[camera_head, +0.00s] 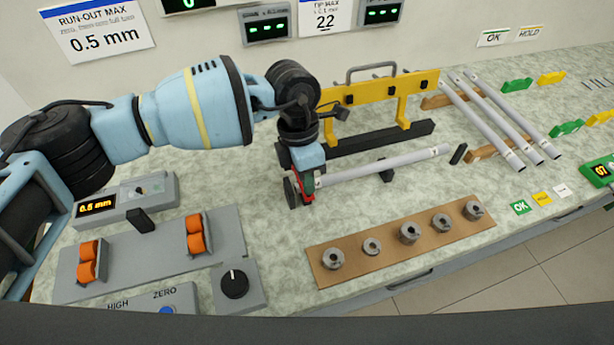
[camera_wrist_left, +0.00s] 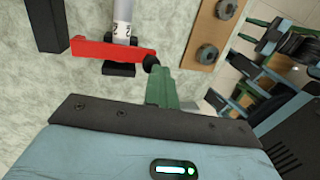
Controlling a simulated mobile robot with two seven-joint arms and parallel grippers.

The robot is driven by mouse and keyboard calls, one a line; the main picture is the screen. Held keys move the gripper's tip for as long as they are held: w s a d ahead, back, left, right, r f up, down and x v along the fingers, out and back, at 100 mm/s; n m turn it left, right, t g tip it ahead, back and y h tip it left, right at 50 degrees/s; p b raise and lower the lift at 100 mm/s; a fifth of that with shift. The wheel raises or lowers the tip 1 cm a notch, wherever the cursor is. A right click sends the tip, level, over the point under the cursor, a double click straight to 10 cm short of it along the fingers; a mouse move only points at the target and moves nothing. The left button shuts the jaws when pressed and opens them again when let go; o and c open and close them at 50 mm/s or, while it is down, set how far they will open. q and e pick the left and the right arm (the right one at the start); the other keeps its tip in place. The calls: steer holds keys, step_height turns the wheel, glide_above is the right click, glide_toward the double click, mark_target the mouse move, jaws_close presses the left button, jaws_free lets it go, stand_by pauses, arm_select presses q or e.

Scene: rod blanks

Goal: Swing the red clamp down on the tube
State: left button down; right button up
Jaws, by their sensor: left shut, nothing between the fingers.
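A grey tube (camera_head: 385,164) lies level along the bench, with its left end at my left gripper. The red clamp (camera_wrist_left: 108,49) shows in the left wrist view as a bar lying across the tube's end (camera_wrist_left: 122,12). A dark knob (camera_wrist_left: 151,62) sits at the bar's right end. My left gripper (camera_head: 307,195) is shut and empty. Its green fingers (camera_wrist_left: 162,87) are beside the knob and seem to touch it. In the head view the gripper mostly hides the clamp. I cannot tell whether the bar presses on the tube.
A brown board (camera_head: 340,281) with several metal collars lies in front of the tube. A yellow rack (camera_head: 380,92) stands behind it. Several loose tubes (camera_head: 500,115) lie at right. A grey switch panel (camera_head: 145,265) is at left. Parts of my body show at the right of the wrist view.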

arm_select(q)
steer(key=shift+w+f, duration=0.1)
steer(key=shift+w+a+r, duration=0.2)
steer(key=shift+w+r, duration=0.15)
steer(key=shift+w, duration=0.3)
arm_select(e)
steer(key=shift+s+f, duration=0.2)
steer(key=shift+f, duration=0.15)
